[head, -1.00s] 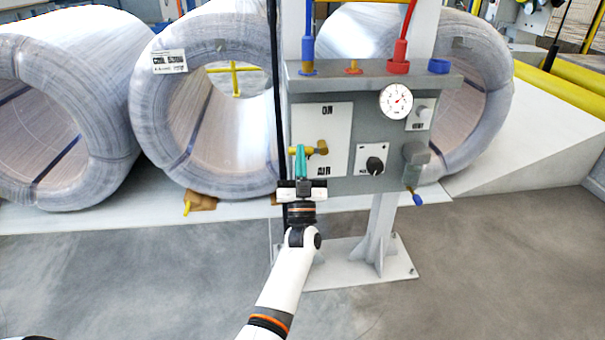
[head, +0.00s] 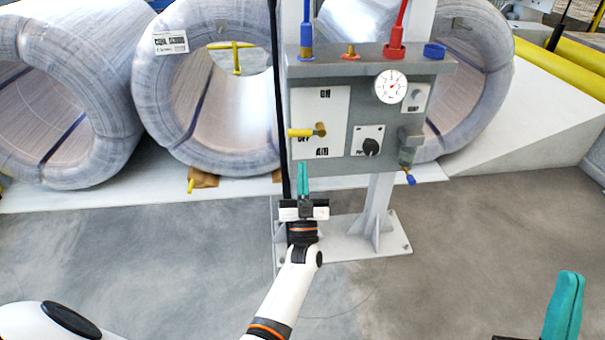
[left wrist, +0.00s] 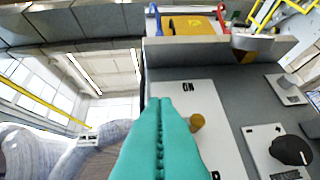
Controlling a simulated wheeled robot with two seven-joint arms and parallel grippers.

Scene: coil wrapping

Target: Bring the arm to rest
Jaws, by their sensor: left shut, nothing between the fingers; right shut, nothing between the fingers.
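My left gripper (head: 303,166) is shut and empty in the head view. It is upright just below the grey control panel (head: 335,120), apart from the yellow lever (head: 300,133), whose handle points left. Most of the right arm is out of view.
The panel has a round gauge (head: 390,86), a black knob (head: 371,147) and hose fittings on top. It stands on a post with a white base plate (head: 345,240). Large wrapped coils (head: 150,110) stand behind on a low white platform. The grey floor in front is clear.

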